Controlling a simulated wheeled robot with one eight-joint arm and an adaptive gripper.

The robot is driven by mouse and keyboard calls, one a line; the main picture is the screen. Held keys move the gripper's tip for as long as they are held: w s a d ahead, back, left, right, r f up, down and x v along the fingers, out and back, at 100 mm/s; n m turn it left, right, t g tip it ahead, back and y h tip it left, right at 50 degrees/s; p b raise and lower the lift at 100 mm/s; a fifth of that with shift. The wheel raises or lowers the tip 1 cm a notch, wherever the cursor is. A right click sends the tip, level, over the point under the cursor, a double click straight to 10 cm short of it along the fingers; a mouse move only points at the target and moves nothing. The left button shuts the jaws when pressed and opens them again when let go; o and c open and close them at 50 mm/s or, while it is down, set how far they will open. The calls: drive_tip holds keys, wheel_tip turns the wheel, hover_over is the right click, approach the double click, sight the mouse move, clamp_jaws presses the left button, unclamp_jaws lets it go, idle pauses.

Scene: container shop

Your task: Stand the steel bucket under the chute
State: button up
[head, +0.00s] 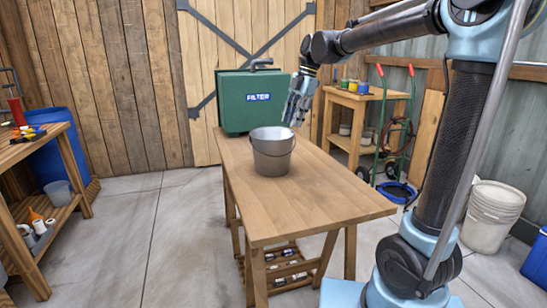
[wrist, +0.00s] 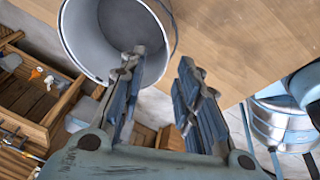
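The steel bucket (head: 271,152) stands upright on the wooden table, at its far half. In the wrist view the bucket (wrist: 88,42) is at upper left, and its visible inside looks empty. My gripper (head: 291,121) is just above the bucket's right rim in the head view. In the wrist view its two fingers (wrist: 159,62) are apart, with the left finger overlapping the bucket's opening and the right one beyond its rim. I cannot tell whether a finger touches the rim. I cannot make out a chute.
The wooden table (head: 290,218) is bare in front of the bucket. A side bench (head: 352,97) with small coloured pots stands at back right, near a green hand truck (head: 382,140). A tool bench (head: 28,145) and blue barrel (head: 57,158) are at left.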

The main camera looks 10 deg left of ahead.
hover_over(282, 161)
drive_tip(key=w+d, duration=0.1)
drive_tip(key=w, duration=0.1)
wheel_tip(282, 161, down, 10)
drive_tip(key=shift+s+d+r, duration=0.1)
drive_tip(key=shift+s+r, duration=0.05)
drive_tip(key=shift+r, duration=0.05)
drive_tip(key=shift+s+d+x, duration=0.1)
drive_tip(key=shift+d+x, duration=0.05)
drive_tip(key=shift+x, duration=1.2)
drive_tip(key=shift+s+d+x, duration=0.1)
drive_tip(key=shift+d+x, duration=0.05)
drive_tip(key=shift+x, duration=1.2)
drive_tip(key=shift+c, duration=0.2)
clamp_jaws()
